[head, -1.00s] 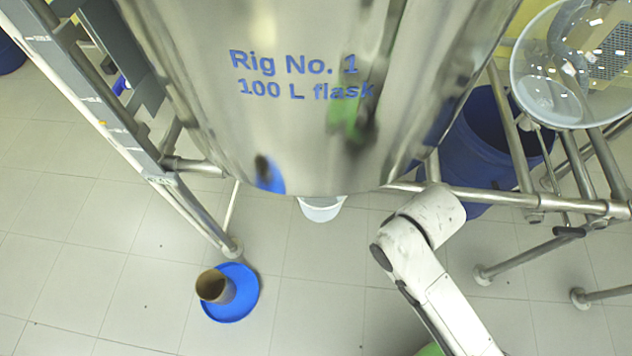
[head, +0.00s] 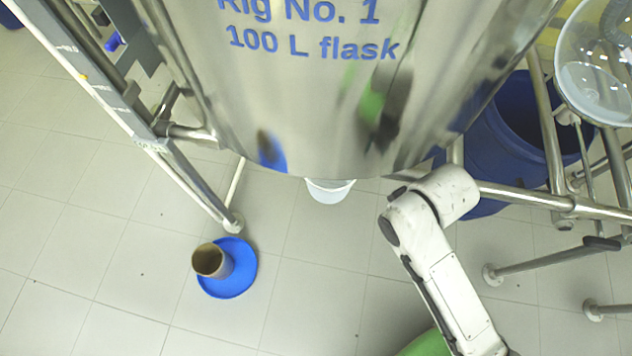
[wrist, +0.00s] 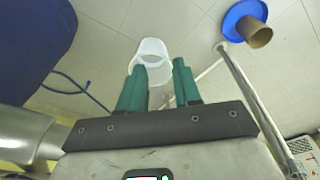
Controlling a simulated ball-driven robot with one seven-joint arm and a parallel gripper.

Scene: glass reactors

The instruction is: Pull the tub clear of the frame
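The tub (head: 329,190) is a small white, translucent container on the floor, partly hidden under the big steel vessel in the head view. In the wrist view the tub (wrist: 151,50) is just beyond my fingertips, its lower part showing between them. My gripper (wrist: 158,78) has two green fingers standing apart, with nothing visibly clamped. Whether a finger touches the tub is unclear. In the head view my gripper is hidden behind the vessel. The frame (head: 512,198) is of steel tubes and passes around the vessel.
The steel vessel (head: 300,110) fills the upper middle. A blue drum (head: 487,150) stands behind the right tubes. A blue disc (head: 240,276) with a brown cylinder (head: 209,261) on it lies at lower left. A blue hose (wrist: 85,92) lies left of the tub. Tiled floor in front is clear.

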